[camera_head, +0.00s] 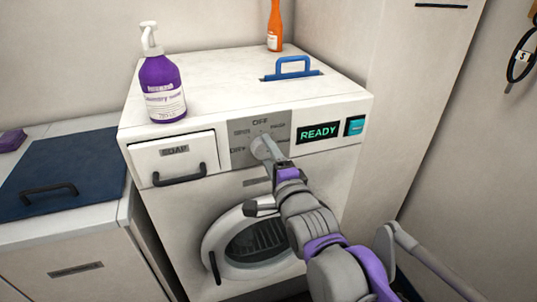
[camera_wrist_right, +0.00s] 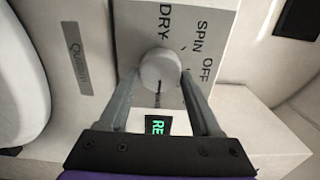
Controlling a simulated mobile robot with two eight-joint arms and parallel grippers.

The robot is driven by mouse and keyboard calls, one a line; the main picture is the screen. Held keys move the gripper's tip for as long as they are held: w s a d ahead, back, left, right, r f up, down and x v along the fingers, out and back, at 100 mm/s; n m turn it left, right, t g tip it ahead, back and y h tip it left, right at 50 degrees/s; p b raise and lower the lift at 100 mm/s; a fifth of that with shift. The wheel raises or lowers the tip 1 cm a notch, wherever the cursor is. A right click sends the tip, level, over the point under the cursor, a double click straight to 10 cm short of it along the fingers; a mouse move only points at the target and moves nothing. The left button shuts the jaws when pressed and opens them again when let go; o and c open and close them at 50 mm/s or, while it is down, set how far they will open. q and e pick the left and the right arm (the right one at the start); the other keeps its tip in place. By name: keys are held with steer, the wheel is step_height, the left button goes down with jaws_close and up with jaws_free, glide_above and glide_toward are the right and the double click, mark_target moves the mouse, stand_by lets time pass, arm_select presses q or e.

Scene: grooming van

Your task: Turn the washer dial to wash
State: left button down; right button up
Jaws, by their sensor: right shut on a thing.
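The washer dial (camera_wrist_right: 159,75) is a pale round knob on a grey panel (camera_head: 240,153) at the washer's front. In the head view its panel reads OFF on top and DRY at lower left; smaller labels at upper left and upper right are blurred. My right gripper (camera_head: 264,148) is shut on the dial, and in the right wrist view its fingers (camera_wrist_right: 159,84) lie on both sides of the knob. A dark line shows at the knob's lower edge there; I cannot tell the exact setting. My left gripper is not in view.
The display (camera_head: 319,132) reads READY, beside a teal button (camera_head: 355,125). A soap drawer (camera_head: 175,157) is left of the dial; the round door (camera_head: 250,240) is below. A purple bottle (camera_head: 164,90), blue handle (camera_head: 292,66) and orange bottle (camera_head: 274,25) are on top.

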steer(key=o, duration=1.4)
steer(key=p+v, duration=0.1)
steer(key=v, duration=0.9)
steer(key=shift+s+d, duration=0.15)
steer(key=shift+s, duration=0.25)
